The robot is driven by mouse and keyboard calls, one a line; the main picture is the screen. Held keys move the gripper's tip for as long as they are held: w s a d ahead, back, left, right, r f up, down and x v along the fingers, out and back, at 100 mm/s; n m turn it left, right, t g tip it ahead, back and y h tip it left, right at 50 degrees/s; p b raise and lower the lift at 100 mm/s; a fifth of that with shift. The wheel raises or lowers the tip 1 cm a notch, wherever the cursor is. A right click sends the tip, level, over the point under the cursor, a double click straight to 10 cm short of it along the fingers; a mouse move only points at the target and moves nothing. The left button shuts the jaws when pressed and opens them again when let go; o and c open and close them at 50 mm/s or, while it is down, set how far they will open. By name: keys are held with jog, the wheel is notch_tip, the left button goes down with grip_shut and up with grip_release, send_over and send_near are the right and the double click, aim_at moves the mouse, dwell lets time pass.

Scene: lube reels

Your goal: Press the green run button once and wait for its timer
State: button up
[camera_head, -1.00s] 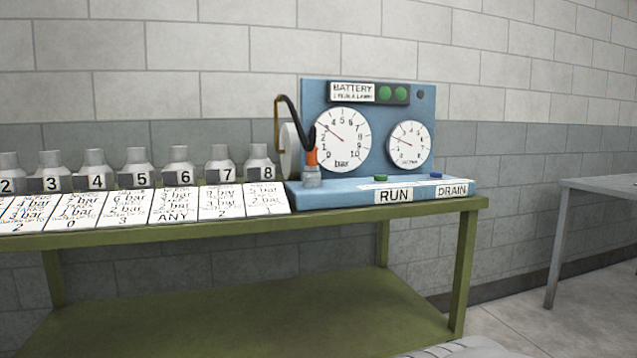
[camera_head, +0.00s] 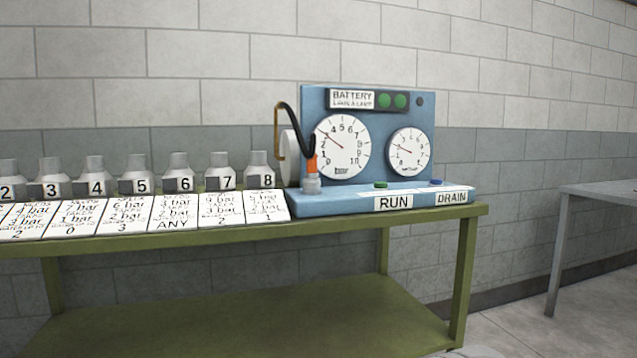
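The green run button (camera_head: 380,185) sits on the base of the blue panel (camera_head: 325,201), above the RUN label (camera_head: 393,202). A blue button (camera_head: 437,182) sits to its right above the DRAIN label (camera_head: 452,198). A large dial (camera_head: 342,147) marked to 10 and a smaller dial (camera_head: 408,149) are on the upright part. Two green lamps (camera_head: 392,100) show beside the BATTERY sign, with a dark round spot to their right. No timer readout can be made out. My gripper is not in view; a small pale shape shows at the bottom edge, too little to identify.
The panel stands at the right end of a green table (camera_head: 300,230). Numbered grey bottles (camera_head: 179,172) and cards (camera_head: 122,216) line the table. A grey table (camera_head: 600,193) stands at right; floor shows between.

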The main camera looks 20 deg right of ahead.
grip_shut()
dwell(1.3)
